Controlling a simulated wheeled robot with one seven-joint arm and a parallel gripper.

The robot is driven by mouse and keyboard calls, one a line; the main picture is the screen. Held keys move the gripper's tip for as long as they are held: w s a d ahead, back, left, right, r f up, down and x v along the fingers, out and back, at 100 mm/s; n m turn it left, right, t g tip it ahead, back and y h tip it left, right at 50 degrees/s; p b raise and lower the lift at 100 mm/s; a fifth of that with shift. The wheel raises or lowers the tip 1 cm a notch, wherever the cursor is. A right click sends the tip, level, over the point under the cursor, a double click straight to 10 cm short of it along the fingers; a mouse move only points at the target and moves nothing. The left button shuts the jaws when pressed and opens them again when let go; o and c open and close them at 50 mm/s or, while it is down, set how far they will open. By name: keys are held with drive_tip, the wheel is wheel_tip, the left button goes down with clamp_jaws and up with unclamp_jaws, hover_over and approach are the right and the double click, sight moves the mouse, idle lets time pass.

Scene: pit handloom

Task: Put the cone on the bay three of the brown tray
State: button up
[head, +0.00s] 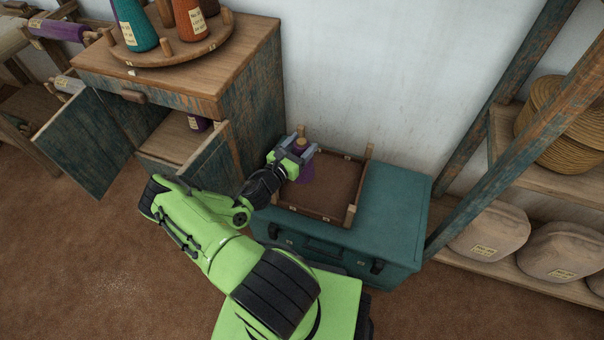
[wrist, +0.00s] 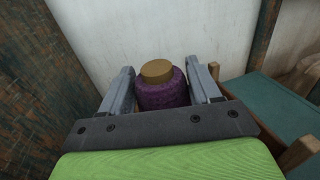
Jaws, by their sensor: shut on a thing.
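A purple cone (wrist: 163,95) with a tan top is between the fingers of my gripper (wrist: 166,88) in the wrist view. My gripper (head: 295,150) is shut on it. In the head view the cone (head: 305,173) is mostly hidden behind the gripper, over the left part of the brown tray (head: 337,213). The tray has wooden corner posts and lies on a teal case. I cannot tell whether the cone touches the tray floor. The bay markings are too small to read.
The teal case (head: 395,200) extends right of the tray. A cabinet (head: 255,85) with open doors stands left, with a round rack (head: 185,55) of cones on top. Wooden posts and a shelf with sacks (head: 490,232) stand right. A white wall is behind.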

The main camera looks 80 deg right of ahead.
wheel_tip(320, 180, down, 10)
drive_tip(key=b, duration=0.4)
drive_tip(key=shift+a+r, duration=0.1)
drive_tip(key=shift+r, duration=0.05)
drive_tip(key=o, duration=1.6)
drive_tip(key=shift+c, duration=0.2)
drive_tip(key=shift+a, duration=0.1)
